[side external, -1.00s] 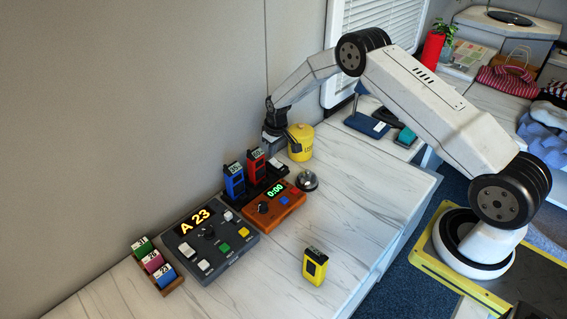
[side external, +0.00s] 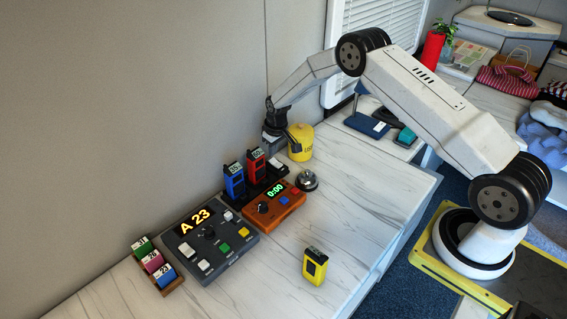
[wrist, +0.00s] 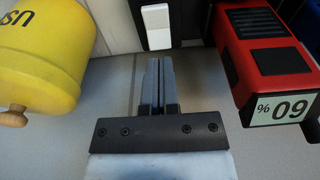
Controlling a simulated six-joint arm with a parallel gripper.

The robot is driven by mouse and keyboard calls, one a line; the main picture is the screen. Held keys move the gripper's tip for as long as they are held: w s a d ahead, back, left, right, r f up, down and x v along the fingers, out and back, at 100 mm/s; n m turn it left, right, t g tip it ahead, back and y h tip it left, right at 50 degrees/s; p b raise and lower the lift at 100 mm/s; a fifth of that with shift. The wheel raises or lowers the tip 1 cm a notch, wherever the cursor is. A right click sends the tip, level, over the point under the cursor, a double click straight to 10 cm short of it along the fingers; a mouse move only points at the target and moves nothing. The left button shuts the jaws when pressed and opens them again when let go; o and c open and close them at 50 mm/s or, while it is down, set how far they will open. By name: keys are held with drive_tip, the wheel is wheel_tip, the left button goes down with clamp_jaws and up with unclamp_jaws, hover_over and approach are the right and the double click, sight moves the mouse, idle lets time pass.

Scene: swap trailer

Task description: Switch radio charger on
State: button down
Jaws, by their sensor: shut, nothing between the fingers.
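The black radio charger (side external: 280,172) stands near the wall with a blue radio (side external: 234,181) and a red radio (side external: 257,166) upright in it. In the wrist view its white switch (wrist: 156,26) sits on a dark panel, just beyond my fingertips. The red radio, labelled 60%, also shows there at the right (wrist: 265,50). My gripper (wrist: 156,62) is shut and empty, its tips close to the switch; I cannot tell if they touch. In the side view my gripper (side external: 273,143) is behind the charger's right end, partly hidden. The switch's position is unclear.
A yellow canister (side external: 300,142) stands close beside my gripper. An orange timer box (side external: 272,209), a bell (side external: 307,181) and a grey "A 23" console (side external: 211,246) are nearby. A yellow radio (side external: 315,266) stands toward the front. The counter's right side is clear.

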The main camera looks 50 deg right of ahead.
sight(273, 160)
drive_tip(key=shift+f, duration=1.35)
idle(1.3)
drive_tip(key=shift+r, duration=3.5)
drive_tip(key=shift+r, duration=0.1)
drive_tip(key=shift+s+a+r, duration=0.15)
drive_tip(key=shift+r, duration=0.05)
drive_tip(key=s+a+r, duration=0.3)
drive_tip(key=s+r, duration=0.1)
drive_tip(key=s, duration=0.5)
drive_tip(key=s+a+r, duration=0.3)
drive_tip(key=s+r, duration=0.1)
drive_tip(key=s, duration=0.6)
drive_tip(key=s+a+r, duration=0.4)
drive_tip(key=s+r, duration=0.1)
drive_tip(key=s, duration=0.5)
drive_tip(key=shift+s+t, duration=0.2)
drive_tip(key=shift+t, duration=0.2)
